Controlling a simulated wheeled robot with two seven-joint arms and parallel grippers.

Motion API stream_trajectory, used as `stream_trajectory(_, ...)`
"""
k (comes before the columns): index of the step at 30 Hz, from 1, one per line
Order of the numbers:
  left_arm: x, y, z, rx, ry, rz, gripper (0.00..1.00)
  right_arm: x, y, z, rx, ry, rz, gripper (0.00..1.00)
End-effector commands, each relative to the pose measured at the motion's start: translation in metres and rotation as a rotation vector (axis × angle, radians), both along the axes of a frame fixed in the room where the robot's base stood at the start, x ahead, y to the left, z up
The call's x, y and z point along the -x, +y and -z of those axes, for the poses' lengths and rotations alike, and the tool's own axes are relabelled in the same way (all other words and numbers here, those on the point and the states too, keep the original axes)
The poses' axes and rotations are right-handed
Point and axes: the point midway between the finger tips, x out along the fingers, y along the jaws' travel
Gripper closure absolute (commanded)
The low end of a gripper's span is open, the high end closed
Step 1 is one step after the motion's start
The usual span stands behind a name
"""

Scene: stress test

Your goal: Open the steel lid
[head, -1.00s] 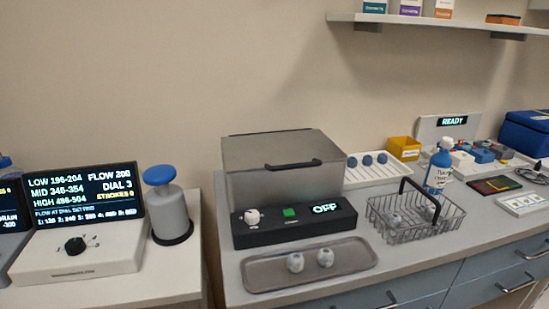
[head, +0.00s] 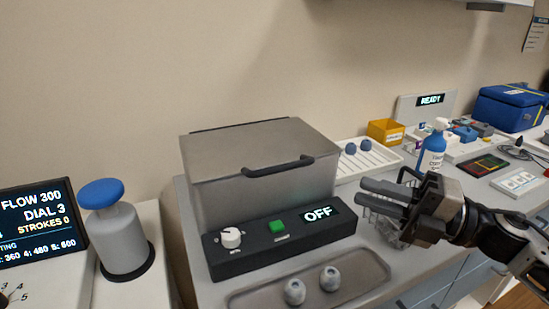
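The steel lid (head: 255,148) is a grey, flat-topped cover on a box-shaped bath. It lies shut, with a dark bar handle (head: 278,167) along its front edge. Below it a black control panel (head: 285,238) carries a white knob (head: 231,238), a green button (head: 277,226) and a display reading OFF. My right gripper (head: 358,191) is to the right of the bath, its fingers pointing left, apart from the lid and handle. Nothing shows held in it, but the finger gap is unclear. My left gripper is out of view.
A tray (head: 243,300) with two pale round items lies in front of the bath. A wire basket (head: 380,222) is partly hidden behind my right gripper. A white rack (head: 379,163), a yellow bin (head: 386,131) and a blue spray bottle (head: 432,152) stand to the right. A blue-topped pump bottle (head: 118,235) stands left.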

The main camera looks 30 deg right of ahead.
Motion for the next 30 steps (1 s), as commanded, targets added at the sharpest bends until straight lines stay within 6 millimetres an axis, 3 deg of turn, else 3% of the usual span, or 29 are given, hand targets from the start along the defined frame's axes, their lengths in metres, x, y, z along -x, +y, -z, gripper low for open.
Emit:
stream_trajectory(6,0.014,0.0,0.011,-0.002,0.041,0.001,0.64,-0.03,0.029,-0.007,0.001,-0.004,-0.006,0.8)
stream_trajectory(15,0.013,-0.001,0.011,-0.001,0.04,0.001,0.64,-0.072,0.066,-0.015,-0.001,-0.004,0.0,0.8)
stream_trajectory(30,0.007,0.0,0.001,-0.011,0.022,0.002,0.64,-0.108,0.097,-0.021,-0.007,0.001,0.004,0.8)
